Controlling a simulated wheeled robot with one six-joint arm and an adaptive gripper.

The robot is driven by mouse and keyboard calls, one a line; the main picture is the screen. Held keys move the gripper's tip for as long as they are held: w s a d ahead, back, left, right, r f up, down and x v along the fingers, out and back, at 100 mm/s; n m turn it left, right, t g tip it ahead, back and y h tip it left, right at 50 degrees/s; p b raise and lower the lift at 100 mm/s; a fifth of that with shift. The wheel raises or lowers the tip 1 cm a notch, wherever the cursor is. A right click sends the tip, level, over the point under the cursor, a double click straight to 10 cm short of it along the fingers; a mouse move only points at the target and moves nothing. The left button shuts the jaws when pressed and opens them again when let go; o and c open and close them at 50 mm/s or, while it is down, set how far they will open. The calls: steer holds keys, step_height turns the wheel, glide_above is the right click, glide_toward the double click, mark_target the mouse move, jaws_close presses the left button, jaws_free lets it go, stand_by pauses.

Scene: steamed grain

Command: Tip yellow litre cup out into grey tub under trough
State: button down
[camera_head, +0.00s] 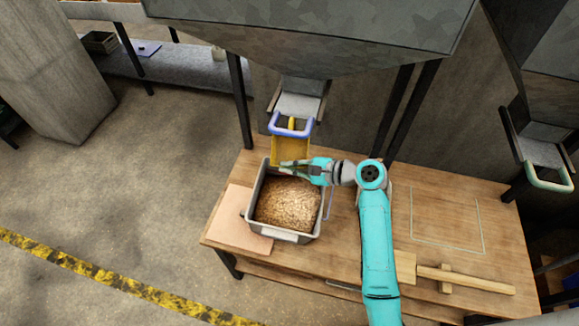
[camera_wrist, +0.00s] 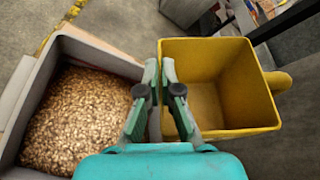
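The yellow litre cup (camera_head: 287,150) is at the far edge of the grey tub (camera_head: 296,237), below the trough's mouth. In the wrist view the cup (camera_wrist: 240,60) has its open top toward the camera and its handle to the right. I see no grain in it, only a bare yellow-brown floor. My gripper (camera_head: 284,166) is shut on the cup's wall nearest the tub, one finger on each side, as the wrist view shows (camera_wrist: 160,72). The tub (camera_wrist: 18,95) holds a broad bed of tan grain. The cup's exact tilt is hard to tell.
The grey trough (camera_head: 300,85) with a blue-handled gate (camera_head: 291,126) hangs just behind the cup. A wooden bench (camera_head: 345,225) carries the tub, a pinkish board (camera_head: 233,222) and a wooden paddle (camera_head: 465,280). The bench's right part, with a marked outline, is clear.

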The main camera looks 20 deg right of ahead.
steer(key=m+g, duration=0.2)
steer(key=m, duration=0.1)
steer(key=shift+w+r, duration=0.1)
steer(key=shift+r, duration=0.3)
steer(key=shift+r+m+g+y, duration=0.1)
steer(key=shift+m+g+y, duration=0.4)
steer(key=shift+m+g, duration=0.45)
